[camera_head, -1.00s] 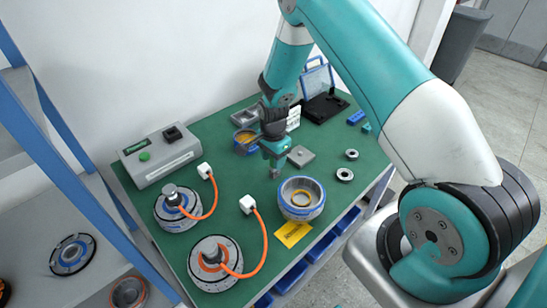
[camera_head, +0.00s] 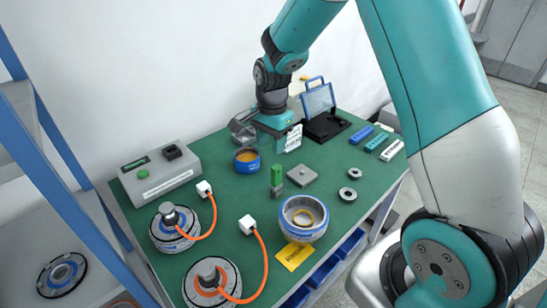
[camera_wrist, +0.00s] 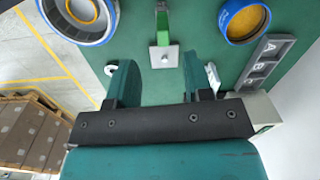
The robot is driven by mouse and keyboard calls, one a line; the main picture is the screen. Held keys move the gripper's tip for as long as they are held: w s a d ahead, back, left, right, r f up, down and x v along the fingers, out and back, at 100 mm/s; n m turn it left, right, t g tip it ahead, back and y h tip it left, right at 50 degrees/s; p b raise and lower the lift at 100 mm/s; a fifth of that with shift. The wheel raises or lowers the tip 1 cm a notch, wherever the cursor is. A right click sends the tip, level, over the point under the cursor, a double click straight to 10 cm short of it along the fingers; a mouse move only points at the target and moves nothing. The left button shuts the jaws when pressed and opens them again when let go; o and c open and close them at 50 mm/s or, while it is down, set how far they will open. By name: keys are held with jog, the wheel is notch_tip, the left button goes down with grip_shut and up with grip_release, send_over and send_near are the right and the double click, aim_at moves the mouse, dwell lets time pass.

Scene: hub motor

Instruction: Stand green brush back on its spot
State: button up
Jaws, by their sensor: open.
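In the wrist view the green brush (camera_wrist: 162,24) shows beyond the grey plate (camera_wrist: 163,58). My gripper (camera_head: 272,126) is behind the brush, over the back of the table and clear of it. In the wrist view my gripper (camera_wrist: 160,80) has its two fingers wide apart with nothing between them. Whether a marked spot lies under the brush cannot be told.
A blue cup (camera_head: 247,160) stands left of the brush, and a metal housing (camera_head: 303,218) in front. Two hub units with orange cables and a grey control box (camera_head: 158,172) fill the left. Two metal rings (camera_head: 348,194) lie right. A black case (camera_head: 325,122) stands behind.

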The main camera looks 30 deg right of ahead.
jog(key=s+a+r+n+y, duration=0.1)
jog(key=s+a+r+n, duration=0.5)
jog(key=a+r, duration=0.15)
jog(key=s+a+r+n+y, duration=0.1)
jog(key=s+a+r+n, duration=0.1)
jog(key=s+n, duration=0.3)
jog(key=s+a+r+n+y, duration=0.1)
jog(key=s+a+r+n, duration=0.2)
jog(key=s, duration=0.6)
jog(key=s+a+r+n+y, duration=0.1)
jog(key=s+a+r+n, duration=0.2)
jog(key=s+n, duration=0.3)
jog(key=shift+s+a+r+n, duration=0.3)
jog(key=shift+s+n, duration=0.1)
jog(key=shift+n, duration=0.4)
jog(key=shift+d+f, duration=0.1)
